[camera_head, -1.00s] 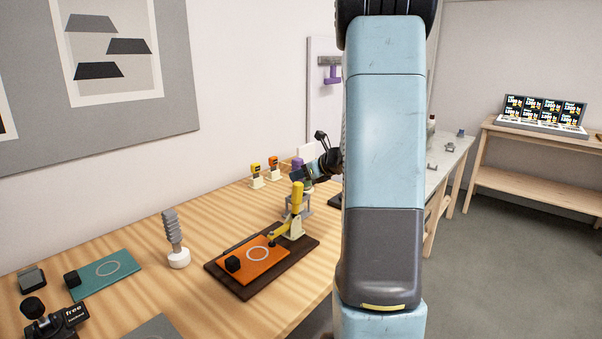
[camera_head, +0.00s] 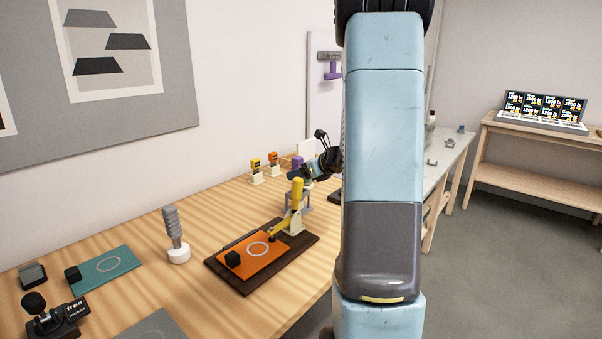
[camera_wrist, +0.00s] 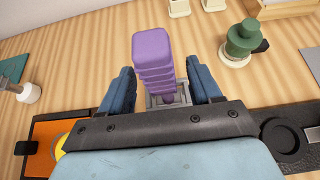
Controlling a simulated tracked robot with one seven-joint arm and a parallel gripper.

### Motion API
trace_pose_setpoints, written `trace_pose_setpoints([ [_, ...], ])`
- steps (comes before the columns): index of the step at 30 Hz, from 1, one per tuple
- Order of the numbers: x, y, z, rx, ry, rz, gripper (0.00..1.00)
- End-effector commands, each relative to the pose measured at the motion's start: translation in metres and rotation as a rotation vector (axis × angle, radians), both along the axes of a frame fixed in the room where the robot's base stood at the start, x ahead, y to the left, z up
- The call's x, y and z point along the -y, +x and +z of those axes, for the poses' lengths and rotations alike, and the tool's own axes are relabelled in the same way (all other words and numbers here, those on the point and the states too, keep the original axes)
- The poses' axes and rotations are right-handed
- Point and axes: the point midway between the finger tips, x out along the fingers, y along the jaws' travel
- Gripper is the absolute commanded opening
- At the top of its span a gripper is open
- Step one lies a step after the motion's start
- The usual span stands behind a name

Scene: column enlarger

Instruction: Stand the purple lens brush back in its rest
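The purple lens brush (camera_wrist: 153,52) has a ridged purple handle, which fills the upper middle of the wrist view. Its lower end meets the grey rest (camera_wrist: 181,95), and it looks roughly upright there; how deep it sits is hidden. My gripper (camera_wrist: 162,88) has one blue finger on each side of the brush, with visible gaps, so it looks open around it. In the head view a small purple part of the brush (camera_head: 297,162) shows beside my gripper (camera_head: 309,171), above the grey rest (camera_head: 305,202), partly behind a yellow-handled clamp.
The yellow-handled clamp (camera_head: 296,200) stands on a dark board with an orange plate (camera_head: 252,263). A grey ridged brush (camera_head: 171,224) stands in a white base to the left. A green knobbed piece (camera_wrist: 243,38) is close on the right in the wrist view. Yellow and orange tools stand behind.

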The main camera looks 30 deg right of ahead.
Motion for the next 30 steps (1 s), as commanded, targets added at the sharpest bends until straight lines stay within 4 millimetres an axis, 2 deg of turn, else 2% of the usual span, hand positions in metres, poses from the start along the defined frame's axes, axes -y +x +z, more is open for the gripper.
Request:
trace_pose_setpoints([
  [17,0.000,0.000,0.000,0.000,0.000,0.000,0.66],
  [30,0.004,-0.011,0.007,0.001,0.000,0.000,0.66],
])
